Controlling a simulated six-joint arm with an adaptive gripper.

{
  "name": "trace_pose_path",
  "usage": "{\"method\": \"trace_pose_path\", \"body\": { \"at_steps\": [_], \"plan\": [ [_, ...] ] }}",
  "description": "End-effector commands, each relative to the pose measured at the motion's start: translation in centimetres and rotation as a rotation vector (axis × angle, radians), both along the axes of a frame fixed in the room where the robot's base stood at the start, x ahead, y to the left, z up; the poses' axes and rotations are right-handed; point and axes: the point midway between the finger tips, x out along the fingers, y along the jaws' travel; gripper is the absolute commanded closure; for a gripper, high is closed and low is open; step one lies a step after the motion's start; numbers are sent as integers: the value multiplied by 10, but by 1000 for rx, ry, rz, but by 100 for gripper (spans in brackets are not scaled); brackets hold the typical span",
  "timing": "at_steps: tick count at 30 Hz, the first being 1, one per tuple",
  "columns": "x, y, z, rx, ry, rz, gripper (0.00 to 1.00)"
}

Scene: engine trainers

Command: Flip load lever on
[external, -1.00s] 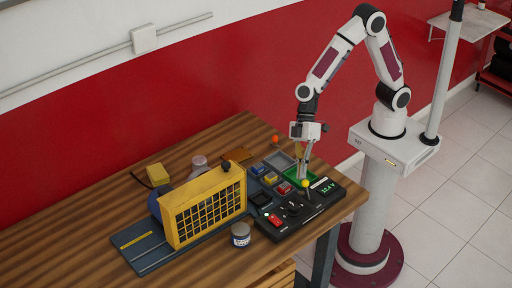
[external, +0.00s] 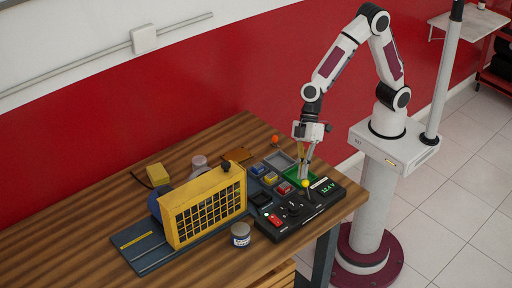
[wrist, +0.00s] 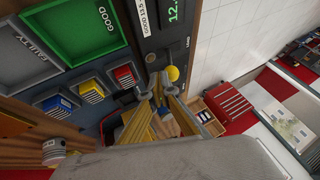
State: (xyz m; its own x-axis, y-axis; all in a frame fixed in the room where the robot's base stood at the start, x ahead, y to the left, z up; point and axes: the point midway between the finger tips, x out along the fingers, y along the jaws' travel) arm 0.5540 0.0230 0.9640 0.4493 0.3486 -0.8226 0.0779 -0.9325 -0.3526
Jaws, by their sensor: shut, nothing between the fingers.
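The lever with the yellow ball knob (external: 305,184) stands on the black control panel (external: 290,222), near its digital display. In the wrist view the yellow knob (wrist: 172,73) is just right of my fingertips. My gripper (external: 304,174) points down, with its tips right by the knob. In the wrist view my gripper (wrist: 153,84) is shut and empty. I cannot tell whether the fingers touch the knob. The lever's shaft is mostly hidden.
A yellow engine-like block with a dark grille (external: 208,207) stands left of the panel. A green tray (wrist: 85,28), a grey tray (wrist: 22,60) and small coloured bins (wrist: 88,84) lie beside the panel. A jar (external: 240,235) stands in front. The table edge is close on the right.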

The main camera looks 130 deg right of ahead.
Motion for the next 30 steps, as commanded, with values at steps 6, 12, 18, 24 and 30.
{"method": "trace_pose_path", "body": {
  "at_steps": [6,12,18,24,30],
  "plan": [
    [0,2,1,-16,-1,1,100],
    [0,3,2,-31,-1,1,100],
    [0,4,3,-46,-2,0,100],
    [0,6,4,-61,-1,1,100],
    [0,8,5,-79,-2,1,100]
  ]
}}
